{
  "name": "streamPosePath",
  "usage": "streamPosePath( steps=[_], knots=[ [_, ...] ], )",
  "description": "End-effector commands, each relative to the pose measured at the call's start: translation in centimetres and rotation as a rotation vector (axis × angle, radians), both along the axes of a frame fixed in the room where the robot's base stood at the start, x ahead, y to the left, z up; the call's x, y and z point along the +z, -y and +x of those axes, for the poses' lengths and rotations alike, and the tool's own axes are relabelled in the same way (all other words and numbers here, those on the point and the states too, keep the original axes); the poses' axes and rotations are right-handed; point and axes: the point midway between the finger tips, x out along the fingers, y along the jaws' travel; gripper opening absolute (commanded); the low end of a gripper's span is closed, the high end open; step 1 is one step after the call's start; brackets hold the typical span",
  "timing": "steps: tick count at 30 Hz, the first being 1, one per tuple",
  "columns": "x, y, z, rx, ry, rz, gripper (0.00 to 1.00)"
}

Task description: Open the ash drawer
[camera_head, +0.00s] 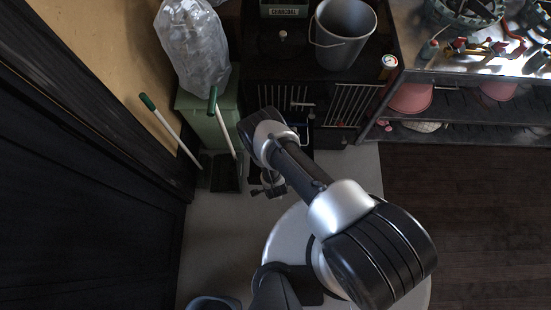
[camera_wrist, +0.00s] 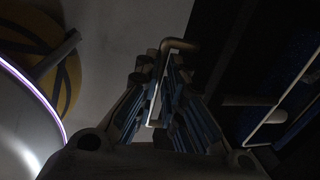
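The black stove (camera_head: 262,72) stands at the top middle of the head view, with barred doors on its front. My gripper (camera_head: 268,188) is low in front of the stove, and my arm covers much of its lower front. In the wrist view, a bent metal handle (camera_wrist: 180,44) runs between the two fingers of my gripper (camera_wrist: 157,75). The fingers are close together on either side of the handle and look shut on it. The ash drawer itself is mostly hidden or too dark to make out, so I cannot tell how far it is open.
A metal bucket (camera_head: 343,35) stands on the stove. A green bin (camera_head: 222,120) with a clear bag (camera_head: 192,45), a brush and a dustpan (camera_head: 225,172) are to the left. A workbench (camera_head: 425,75) with tools is at right. Pale floor lies in front.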

Motion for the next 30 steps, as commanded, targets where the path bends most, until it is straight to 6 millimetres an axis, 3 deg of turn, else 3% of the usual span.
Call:
streamPosePath(
  steps=[9,20,25,30],
  knots=[
    [0.0,0.0,0.0,0.000,0.001,0.000,0.30],
    [0.4,-0.1,0.0,-0.001,0.001,0.001,0.30],
    [2.5,-0.1,-0.4,0.000,0.001,0.000,0.30],
    [6.0,-0.1,-1.1,0.002,0.001,0.001,0.30]
  ],
)
